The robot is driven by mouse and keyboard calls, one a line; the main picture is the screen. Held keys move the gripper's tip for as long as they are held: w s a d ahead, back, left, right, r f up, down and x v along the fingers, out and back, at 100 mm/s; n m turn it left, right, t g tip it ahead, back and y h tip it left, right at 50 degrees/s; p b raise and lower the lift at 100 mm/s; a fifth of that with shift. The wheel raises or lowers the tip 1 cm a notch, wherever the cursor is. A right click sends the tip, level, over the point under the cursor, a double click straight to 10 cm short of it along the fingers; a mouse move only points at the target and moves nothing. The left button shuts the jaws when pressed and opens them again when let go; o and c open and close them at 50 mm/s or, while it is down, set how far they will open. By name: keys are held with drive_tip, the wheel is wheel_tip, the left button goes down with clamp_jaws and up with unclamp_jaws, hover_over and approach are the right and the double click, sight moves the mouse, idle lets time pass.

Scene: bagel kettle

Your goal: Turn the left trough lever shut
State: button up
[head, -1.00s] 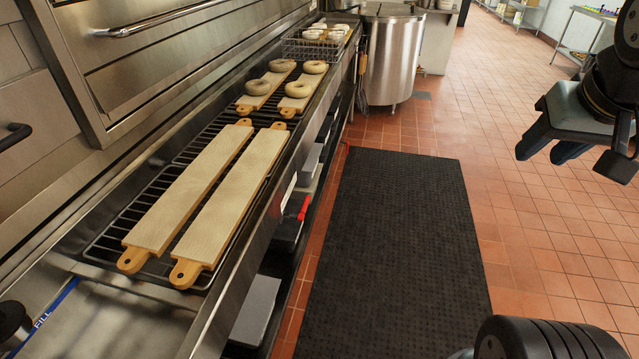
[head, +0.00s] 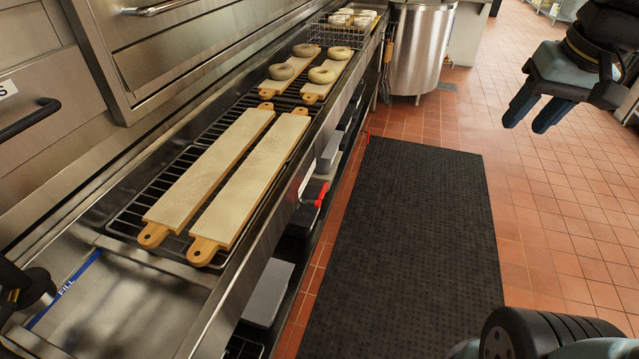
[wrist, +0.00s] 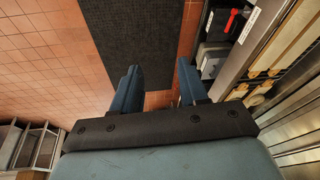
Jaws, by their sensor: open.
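A red lever (head: 321,195) sticks out from the front side of the long steel trough (head: 250,262), below its rim. It also shows in the wrist view (wrist: 229,22). A smaller red lever end (head: 367,135) shows farther along the trough. The nearer one appears to be the left lever; its exact angle is hard to tell. My gripper (head: 530,118) is at the upper right of the head view, over the floor and well away from both levers. In the wrist view its two fingers (wrist: 157,75) are apart with nothing between them.
Long bagel boards (head: 208,175) lie on a rack in the trough, with bagels (head: 322,75) on shorter boards farther back. Grey boxes (head: 268,292) sit on the shelf underneath. A steel kettle (head: 420,50) stands at the far end. A dark mat (head: 410,230) covers clear floor alongside.

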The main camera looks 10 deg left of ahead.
drive_tip(key=w+a+f+n+g+y, duration=0.25)
drive_tip(key=w+a+f+g, duration=0.25)
drive_tip(key=w+a, duration=0.5)
drive_tip(key=w+a+f+n+g+y, duration=0.1)
drive_tip(key=w+a+f+g+y, duration=0.1)
drive_tip(key=w+a+f, duration=0.4)
drive_tip(key=w+a+f+n+g+y, duration=0.1)
drive_tip(key=w+a+f+g+y, duration=0.1)
drive_tip(key=w+f, duration=0.5)
drive_tip(key=w+a+f+g+y, duration=0.1)
drive_tip(key=w+a+f+g, duration=0.2)
drive_tip(key=f, duration=0.6)
drive_tip(key=w+a+f+g+y, duration=0.1)
drive_tip(key=a+f+y, duration=0.15)
drive_tip(key=f, duration=0.45)
drive_tip(key=a+f+g+y, duration=0.1)
drive_tip(key=a+f, duration=0.3)
drive_tip(key=f, duration=0.3)
drive_tip(key=x, duration=1.3)
drive_tip(key=shift+a+f+n, duration=0.2)
drive_tip(key=shift+f+n, duration=0.05)
drive_tip(key=shift+n, duration=0.2)
drive_tip(key=shift+c, duration=0.2)
clamp_jaws()
